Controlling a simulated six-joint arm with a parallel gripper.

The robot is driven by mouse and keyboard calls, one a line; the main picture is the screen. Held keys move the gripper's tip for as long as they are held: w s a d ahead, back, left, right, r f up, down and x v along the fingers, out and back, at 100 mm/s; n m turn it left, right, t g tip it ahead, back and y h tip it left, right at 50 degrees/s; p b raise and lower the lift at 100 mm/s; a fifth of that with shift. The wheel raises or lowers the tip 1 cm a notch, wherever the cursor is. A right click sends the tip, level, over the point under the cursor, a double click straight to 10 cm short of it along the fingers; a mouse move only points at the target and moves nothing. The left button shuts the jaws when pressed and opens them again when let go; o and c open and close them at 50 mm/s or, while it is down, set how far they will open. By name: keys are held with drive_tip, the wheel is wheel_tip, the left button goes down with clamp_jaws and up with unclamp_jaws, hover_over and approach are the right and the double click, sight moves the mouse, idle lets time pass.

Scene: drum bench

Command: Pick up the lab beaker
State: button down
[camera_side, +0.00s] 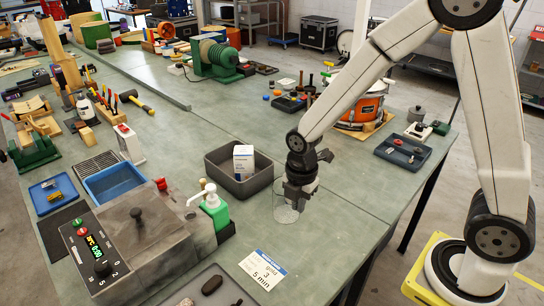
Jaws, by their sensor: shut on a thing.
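The lab beaker (285,214) is a clear glass vessel near the middle of the green bench, to the right of the grey bin. My gripper (292,204) points down over it and is shut on it at the rim. The beaker looks upright. Its upper part is partly hidden by the gripper, and I cannot tell whether its base touches the bench.
A grey bin (222,166) with a white box (243,160) stands just left of the beaker. A label card (262,270) lies in front. Bench to the right is clear.

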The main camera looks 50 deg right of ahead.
drive_tip(key=shift+r, duration=0.35)
drive_tip(key=shift+d, duration=0.15)
idle(0.3)
